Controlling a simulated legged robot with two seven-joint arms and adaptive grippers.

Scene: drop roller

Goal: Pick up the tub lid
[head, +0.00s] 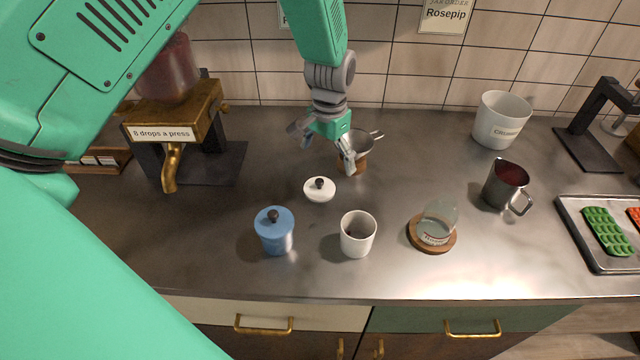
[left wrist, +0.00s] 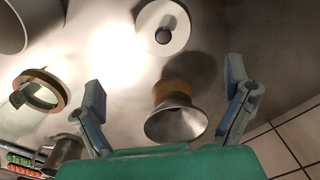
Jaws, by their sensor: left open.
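The white tub lid (head: 319,189) with a dark round knob lies on the steel counter, in front of my left gripper. It also shows at the top of the left wrist view (left wrist: 163,27). My left gripper (head: 322,148) is open and empty, above the counter and behind the lid in the head view. Its two fingers stand wide apart in the left wrist view (left wrist: 165,92), with the lid beyond their tips. An open white tub (head: 357,233) stands in front and to the right of the lid. My right gripper is not in view.
A metal funnel on a wooden base (head: 358,147) stands close by my left gripper. A blue lidded tub (head: 274,232) is in front-left of the lid. A glass jar stands on a wooden coaster (head: 432,247); a metal jug (head: 505,184) is farther right. A brass press (head: 178,108) stands left.

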